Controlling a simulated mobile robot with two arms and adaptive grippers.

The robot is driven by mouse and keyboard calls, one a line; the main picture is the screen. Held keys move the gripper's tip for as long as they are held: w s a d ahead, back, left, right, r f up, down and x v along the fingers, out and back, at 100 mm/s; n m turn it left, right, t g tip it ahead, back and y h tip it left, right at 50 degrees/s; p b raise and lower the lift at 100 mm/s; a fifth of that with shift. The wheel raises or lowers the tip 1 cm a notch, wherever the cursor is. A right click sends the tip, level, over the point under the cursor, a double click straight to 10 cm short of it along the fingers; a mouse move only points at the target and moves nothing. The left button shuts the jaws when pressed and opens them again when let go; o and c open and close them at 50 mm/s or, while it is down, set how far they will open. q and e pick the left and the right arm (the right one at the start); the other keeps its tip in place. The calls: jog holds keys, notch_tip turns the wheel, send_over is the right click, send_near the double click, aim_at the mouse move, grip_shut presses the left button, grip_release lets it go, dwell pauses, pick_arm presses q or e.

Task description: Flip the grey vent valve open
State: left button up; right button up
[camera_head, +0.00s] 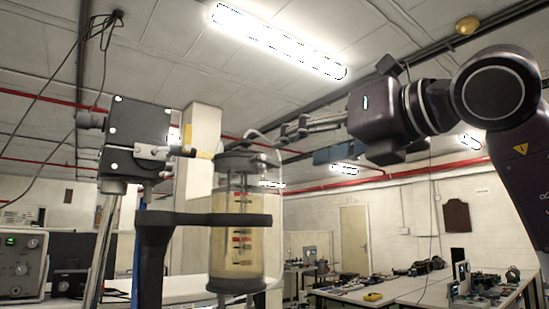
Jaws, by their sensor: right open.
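The sealed cylinder (238,232) is a clear upright vessel with pale yellow contents, red and black markings and a dark lid (238,162). A dark clamp holds it around the middle. My left gripper is not in view.
A black boxy device (136,135) with a yellow-tipped nozzle stands left of the cylinder. The dark clamp stand (160,222) is in front. A workbench (408,289) with tools is at the back right. The air above the cylinder is mostly clear.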

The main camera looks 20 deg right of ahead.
aim_at(271, 158)
jog(key=p+x, duration=0.2)
jog(key=x, duration=0.5)
jog(key=shift+w+a+f+p, duration=0.1)
jog(key=shift+w+a+p, duration=0.05)
jog(key=shift+w+p, duration=0.2)
jog(key=shift+s, duration=0.1)
jog(key=c, duration=1.2)
jog(key=shift+o, duration=0.2)
jog(key=shift+n, duration=1.1)
jog(key=o, duration=1.2)
jog(key=shift+c, duration=0.2)
jog(key=shift+r, duration=0.2)
